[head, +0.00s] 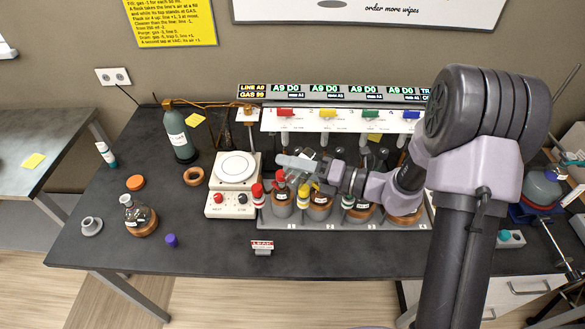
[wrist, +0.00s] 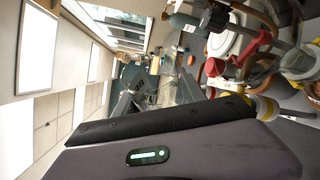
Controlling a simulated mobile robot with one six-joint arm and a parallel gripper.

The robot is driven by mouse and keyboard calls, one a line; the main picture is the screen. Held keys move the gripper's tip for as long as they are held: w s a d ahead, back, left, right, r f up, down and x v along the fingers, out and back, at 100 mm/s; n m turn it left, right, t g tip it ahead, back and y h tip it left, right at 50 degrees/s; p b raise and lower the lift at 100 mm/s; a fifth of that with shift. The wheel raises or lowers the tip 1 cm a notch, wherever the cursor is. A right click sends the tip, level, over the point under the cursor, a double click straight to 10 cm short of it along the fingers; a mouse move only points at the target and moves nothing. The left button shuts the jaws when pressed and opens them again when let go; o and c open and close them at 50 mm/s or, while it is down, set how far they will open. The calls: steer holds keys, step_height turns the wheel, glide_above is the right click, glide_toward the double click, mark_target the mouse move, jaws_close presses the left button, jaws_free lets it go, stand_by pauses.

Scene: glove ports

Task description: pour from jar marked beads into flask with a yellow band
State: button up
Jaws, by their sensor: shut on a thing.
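My gripper (head: 318,170) is shut on a pale, clear-looking vessel (head: 294,163), held lying nearly on its side with its far end to the left, above the flask row. I cannot read a mark on it, so I cannot tell whether it is the beads jar. The second flask from the left (head: 320,208) stands below my gripper in a brown ring, with yellow at its neck; the gripper partly hides it. In the wrist view a dark gripper part (wrist: 160,118) fills the lower middle, and a blurred glassy shape (wrist: 178,82) shows beyond it.
A red-marked flask (head: 282,207) stands left of it; more flasks stand right. A white hotplate (head: 234,172) stands left of the row. Coloured valves (head: 328,114) line the panel behind. A flask (head: 138,216) sits far left. A LEAK sign (head: 262,246) stands in front.

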steer(key=shift+s+a+f+n+h+b, duration=0.2)
steer(key=shift+a+f+n+h+b, duration=0.1)
steer(key=shift+f+n+h+b, duration=0.7)
steer(key=shift+n+b, duration=0.6)
steer(key=shift+n, duration=0.2)
steer(key=n+h+b, duration=0.1)
steer(key=n+b, duration=0.1)
steer(key=f+n+t+h+b, duration=0.1)
steer(key=n+b, duration=0.1)
steer(key=w+d+f+n+h+b, duration=0.1)
steer(key=b, duration=0.1)
steer(key=shift+w+d+n+t+h+b, duration=0.1)
steer(key=shift+n+t+h+b, duration=0.2)
steer(key=shift+n+t+b, duration=0.1)
steer(key=shift+r, duration=0.1)
